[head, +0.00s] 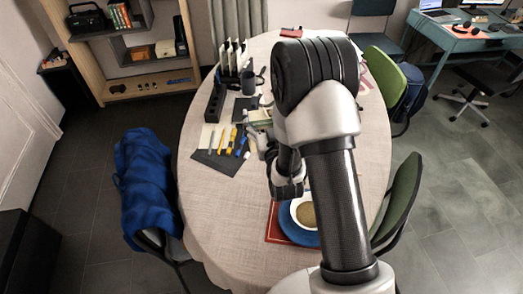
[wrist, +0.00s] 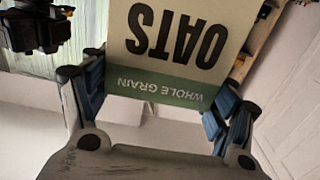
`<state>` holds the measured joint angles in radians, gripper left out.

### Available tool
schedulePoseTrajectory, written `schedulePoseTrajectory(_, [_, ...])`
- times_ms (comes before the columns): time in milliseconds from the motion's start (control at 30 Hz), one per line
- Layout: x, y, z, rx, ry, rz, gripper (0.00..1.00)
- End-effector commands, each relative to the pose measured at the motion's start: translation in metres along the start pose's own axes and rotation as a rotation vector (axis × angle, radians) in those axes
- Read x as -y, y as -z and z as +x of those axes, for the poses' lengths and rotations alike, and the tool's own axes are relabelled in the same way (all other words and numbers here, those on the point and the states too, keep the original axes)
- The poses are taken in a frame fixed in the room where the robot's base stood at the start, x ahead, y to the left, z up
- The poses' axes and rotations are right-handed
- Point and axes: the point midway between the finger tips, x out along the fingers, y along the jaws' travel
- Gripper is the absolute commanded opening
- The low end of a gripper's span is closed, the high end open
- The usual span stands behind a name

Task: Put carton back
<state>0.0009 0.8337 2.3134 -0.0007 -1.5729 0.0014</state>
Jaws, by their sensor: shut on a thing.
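An oats carton (wrist: 170,45), cream with a green "WHOLE GRAIN" band, fills the upper middle of the wrist view with its lettering upside down. My gripper (wrist: 155,92) has its blue-padded fingers on both sides of the carton and is shut on it. The carton's far end is cut off by the frame. In the head view my arm covers the middle of the oval table (head: 215,225). There the gripper is mostly hidden behind the arm, and I cannot make out the carton for certain.
A dark mat with yellow tools (head: 228,140), a black block (head: 215,103), a rack (head: 234,57) and a mug (head: 248,82) stand on the table's left side. A bowl (head: 303,212) sits on a blue plate near the front. Shelves (head: 150,85) stand back left; chairs flank the table.

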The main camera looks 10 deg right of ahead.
Motion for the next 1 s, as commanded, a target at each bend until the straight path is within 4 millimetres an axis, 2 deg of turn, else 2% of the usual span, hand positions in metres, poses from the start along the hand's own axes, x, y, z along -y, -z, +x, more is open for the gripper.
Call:
schedulePoseTrajectory(33, [0.0,-0.019,0.0,0.001,0.0,0.0,0.29])
schedulePoseTrajectory(100, [0.0,-0.038,0.0,0.0,0.0,0.0,0.29])
schedulePoseTrajectory(300, [0.0,-0.079,0.001,-0.003,0.0,0.0,0.29])
schedulePoseTrajectory(567, [0.0,-0.097,0.001,-0.003,0.0,0.0,0.29])
schedulePoseTrajectory(800, [0.0,-0.132,0.001,-0.003,0.0,0.0,0.29])
schedulePoseTrajectory(1000, [0.0,-0.132,0.001,-0.006,0.0,0.0,0.29])
